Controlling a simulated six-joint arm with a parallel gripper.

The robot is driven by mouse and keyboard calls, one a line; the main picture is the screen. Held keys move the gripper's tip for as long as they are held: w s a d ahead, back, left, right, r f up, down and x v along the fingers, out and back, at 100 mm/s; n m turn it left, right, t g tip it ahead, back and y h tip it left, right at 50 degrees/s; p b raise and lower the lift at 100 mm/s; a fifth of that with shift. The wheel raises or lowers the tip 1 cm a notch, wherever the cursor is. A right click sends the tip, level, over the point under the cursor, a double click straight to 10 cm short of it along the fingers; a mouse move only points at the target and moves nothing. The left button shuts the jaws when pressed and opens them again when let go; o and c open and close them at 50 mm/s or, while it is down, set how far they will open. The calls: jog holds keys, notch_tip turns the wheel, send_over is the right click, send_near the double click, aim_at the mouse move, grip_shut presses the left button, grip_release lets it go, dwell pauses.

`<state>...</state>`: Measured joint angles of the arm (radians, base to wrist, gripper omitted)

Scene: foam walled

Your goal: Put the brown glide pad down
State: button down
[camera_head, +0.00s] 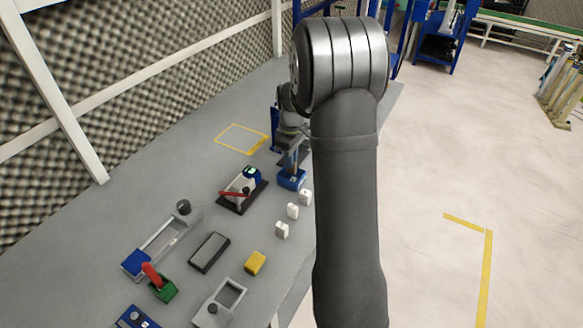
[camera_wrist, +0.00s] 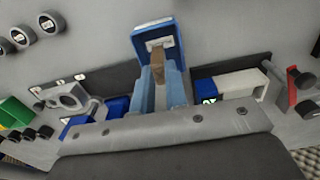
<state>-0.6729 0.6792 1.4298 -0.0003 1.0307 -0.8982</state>
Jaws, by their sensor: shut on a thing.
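The brown glide pad (camera_wrist: 158,63) shows in the wrist view between the tips of my blue gripper fingers (camera_wrist: 160,78). My gripper is shut on it. Just beyond the pad is a blue box-like holder (camera_wrist: 142,39) with a pale inside; the pad overlaps it in the picture, and I cannot tell whether they touch. In the head view my gripper (camera_head: 291,163) points down at the blue holder (camera_head: 291,180) on the grey table. The pad cannot be made out there.
Three white pieces (camera_head: 292,211) stand in a row near the table's right edge. A black-based fixture with a red lever (camera_head: 240,192) is left of my gripper. A yellow block (camera_head: 255,262) and a dark tray (camera_head: 209,252) lie nearer. A yellow-outlined area (camera_head: 238,139) is bare.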

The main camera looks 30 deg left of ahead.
aim_at(292, 172)
jog(key=shift+f, duration=2)
jog(key=shift+f, duration=0.15)
jog(key=c, duration=1.7)
grip_release()
jog(key=shift+c, duration=0.2)
notch_tip(292, 172, up, 12)
jog(key=shift+r, duration=0.15)
